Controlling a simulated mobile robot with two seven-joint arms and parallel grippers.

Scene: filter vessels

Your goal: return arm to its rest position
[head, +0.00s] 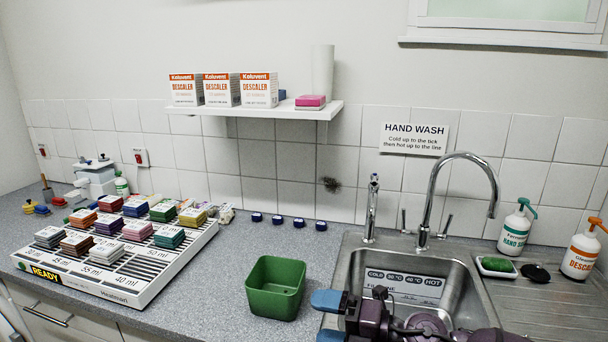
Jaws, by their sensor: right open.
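My right gripper (322,318) shows at the bottom of the head view, at the front left edge of the sink. Its two blue fingertips point left and stand apart, with nothing between them. The dark purple links of my right arm reach from it to the right, across the front of the sink. A green square tub (275,287) stands on the counter just left of the fingertips, apart from them, and looks empty. My left gripper is not in view.
The steel sink (345,270) with a tall curved tap (427,215) lies behind my right arm. Two pump bottles (515,228) stand at the right. A white rack (150,285) of coloured blocks fills the left counter. Counter (225,265) between rack and tub is clear.

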